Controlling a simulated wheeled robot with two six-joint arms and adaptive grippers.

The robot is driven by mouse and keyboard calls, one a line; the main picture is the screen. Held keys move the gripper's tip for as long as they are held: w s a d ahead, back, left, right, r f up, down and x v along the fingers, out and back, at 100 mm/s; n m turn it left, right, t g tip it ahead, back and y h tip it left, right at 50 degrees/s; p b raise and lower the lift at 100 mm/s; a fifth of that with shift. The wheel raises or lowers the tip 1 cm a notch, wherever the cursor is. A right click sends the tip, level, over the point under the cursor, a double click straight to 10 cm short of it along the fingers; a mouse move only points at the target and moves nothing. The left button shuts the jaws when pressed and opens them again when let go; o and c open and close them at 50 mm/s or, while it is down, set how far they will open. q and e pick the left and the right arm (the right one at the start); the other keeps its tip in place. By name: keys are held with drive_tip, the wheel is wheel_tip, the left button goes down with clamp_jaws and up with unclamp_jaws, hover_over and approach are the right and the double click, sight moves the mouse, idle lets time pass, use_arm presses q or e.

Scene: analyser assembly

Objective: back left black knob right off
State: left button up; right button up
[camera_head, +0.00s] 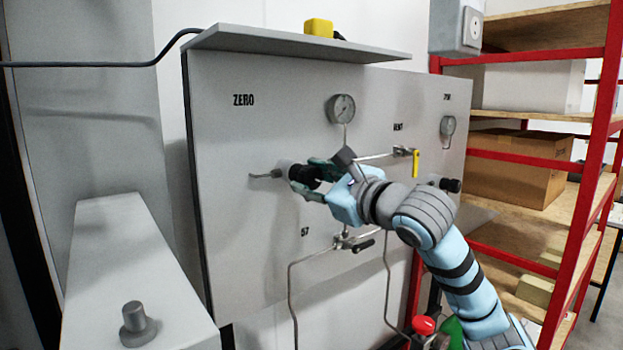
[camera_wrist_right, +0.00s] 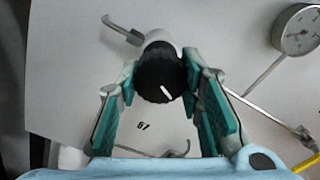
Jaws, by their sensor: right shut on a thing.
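The left black knob (camera_head: 304,174) sits on a pale round fitting on the grey panel (camera_head: 250,135), below and right of the ZERO label. It shows large in the right wrist view (camera_wrist_right: 158,72), with a white pointer line on its face. My right gripper (camera_head: 308,178) reaches in from the right and is shut on this knob. In the wrist view its teal finger pads (camera_wrist_right: 160,82) stand on both sides of the knob. A second black knob (camera_head: 451,185) projects from the panel farther right. My left gripper is not in view.
A yellow-handled valve (camera_head: 415,162) and a black-handled valve (camera_head: 363,246) stand near my right arm, with thin pipes between. Round gauges (camera_head: 341,108) sit above. A red-framed shelf (camera_head: 590,200) with a cardboard box (camera_head: 515,170) is at right. The panel's left part is clear.

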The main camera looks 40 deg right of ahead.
drive_tip(key=n+p, duration=0.1)
drive_tip(key=n, duration=0.5)
drive_tip(key=shift+d+r, duration=0.1)
drive_tip(key=shift+r, duration=0.05)
drive_tip(key=n+p, duration=0.1)
drive_tip(key=n, duration=0.4)
drive_tip(key=shift+n, duration=0.4)
drive_tip(key=n+p, duration=0.1)
drive_tip(key=n, duration=0.5)
drive_tip(key=shift+r+p, duration=0.15)
drive_tip(key=shift+p, duration=0.25)
drive_tip(key=shift+n+p, duration=0.55)
drive_tip(key=shift+n, duration=2.15)
drive_tip(key=o, duration=1.2)
drive_tip(key=shift+c, duration=0.2)
wheel_tip(320, 180, up, 10)
drive_tip(key=shift+w, duration=0.1)
